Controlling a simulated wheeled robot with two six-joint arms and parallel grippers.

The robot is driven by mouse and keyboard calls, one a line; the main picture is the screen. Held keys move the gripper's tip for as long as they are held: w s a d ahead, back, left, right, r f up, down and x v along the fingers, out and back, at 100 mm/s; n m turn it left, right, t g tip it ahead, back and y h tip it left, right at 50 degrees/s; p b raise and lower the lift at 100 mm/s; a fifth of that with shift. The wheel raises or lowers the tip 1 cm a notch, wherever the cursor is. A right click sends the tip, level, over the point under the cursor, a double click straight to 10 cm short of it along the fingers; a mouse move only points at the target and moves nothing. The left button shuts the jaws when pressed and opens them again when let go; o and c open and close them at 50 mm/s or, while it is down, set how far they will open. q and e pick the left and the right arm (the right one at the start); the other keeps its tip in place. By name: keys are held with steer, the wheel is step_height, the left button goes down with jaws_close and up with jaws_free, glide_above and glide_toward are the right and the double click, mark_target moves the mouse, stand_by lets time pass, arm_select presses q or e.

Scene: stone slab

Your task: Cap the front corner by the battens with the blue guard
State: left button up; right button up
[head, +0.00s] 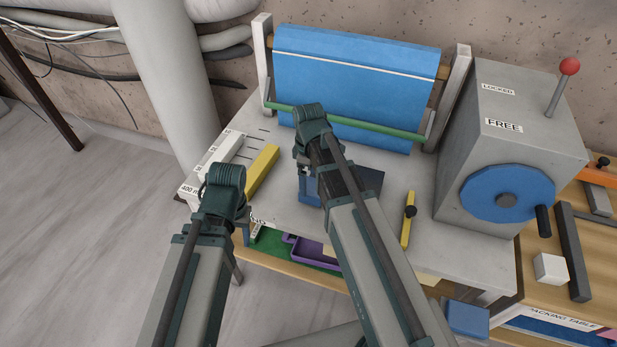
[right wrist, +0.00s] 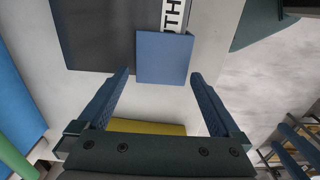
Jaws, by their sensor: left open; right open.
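The dark slab (head: 368,181) lies on the grey bench top, partly hidden by my right arm in the head view. In the right wrist view the slab (right wrist: 95,32) fills the upper left. The square blue guard (right wrist: 165,57) covers its front corner on the battens' side and sticks out slightly past the edges. Whether it sits fully down cannot be told. My right gripper (right wrist: 160,78) is open, with its fingers apart on either side short of the guard. My left gripper (head: 240,222) is over the bench's front left, its fingers mostly hidden. White battens (head: 212,160) lie at the bench's left end.
A yellow bar (head: 262,172) lies between the battens and slab. A blue roll (head: 350,75) with a green rail (head: 345,119) stands behind. A grey box with a blue crank wheel (head: 490,190) stands right. Another blue block (head: 467,318) is at the front right.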

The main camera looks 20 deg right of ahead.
step_height(320, 180, up, 13)
steer(key=p, duration=1.2)
steer(key=shift+f, duration=0.1)
steer(key=s+a+f+m+b, duration=0.3)
steer(key=s+a, duration=0.2)
steer(key=s, duration=0.2)
steer(key=s+a+f+m+h+b, duration=0.1)
steer(key=s+a+f+m+b, duration=0.2)
steer(key=s, duration=0.4)
steer(key=shift+s+a+f+m, duration=0.2)
steer(key=shift+a+m, duration=0.5)
steer(key=shift+a, duration=0.55)
steer(key=shift+d, duration=0.15)
